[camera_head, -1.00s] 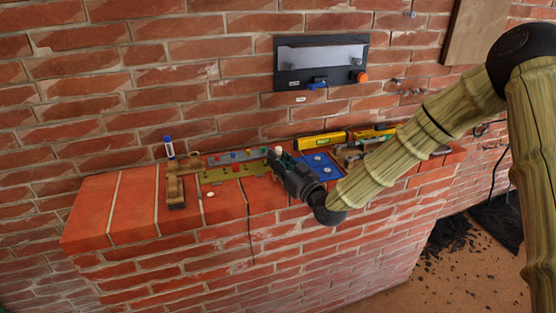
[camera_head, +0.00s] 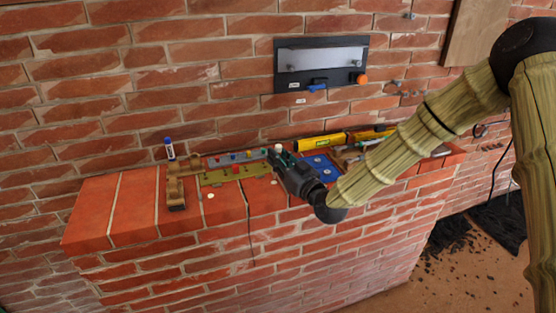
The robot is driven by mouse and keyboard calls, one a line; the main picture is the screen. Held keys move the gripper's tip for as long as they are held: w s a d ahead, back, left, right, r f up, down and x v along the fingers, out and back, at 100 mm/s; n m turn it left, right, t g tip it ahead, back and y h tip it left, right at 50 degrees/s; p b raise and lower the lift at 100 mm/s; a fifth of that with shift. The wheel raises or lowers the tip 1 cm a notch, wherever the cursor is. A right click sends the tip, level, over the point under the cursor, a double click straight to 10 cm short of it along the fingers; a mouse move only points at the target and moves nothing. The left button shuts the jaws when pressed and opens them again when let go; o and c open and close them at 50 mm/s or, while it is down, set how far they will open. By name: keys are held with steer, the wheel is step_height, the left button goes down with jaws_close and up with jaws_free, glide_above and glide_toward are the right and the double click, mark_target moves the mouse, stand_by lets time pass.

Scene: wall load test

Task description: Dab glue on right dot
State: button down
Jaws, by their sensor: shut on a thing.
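My gripper (camera_head: 277,159) is over the front middle of the brick ledge, its fingers pointing left and away from the camera. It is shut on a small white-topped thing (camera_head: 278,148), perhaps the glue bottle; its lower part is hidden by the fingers. A blue plate (camera_head: 329,163) with two pale round marks lies just right of the gripper, partly behind it. A small white dot (camera_head: 210,195) lies on the ledge left of the gripper. I cannot tell whether the held thing touches anything below.
A wooden stand (camera_head: 175,188) and a blue-capped white tube (camera_head: 169,149) are at the left. An olive board (camera_head: 225,176) with coloured pegs lies beside the gripper. A yellow level (camera_head: 320,142) lies along the wall. The ledge's left end (camera_head: 95,212) is clear.

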mark_target(278, 145)
steer(key=shift+r+p, duration=0.75)
steer(key=shift+r, duration=1.4)
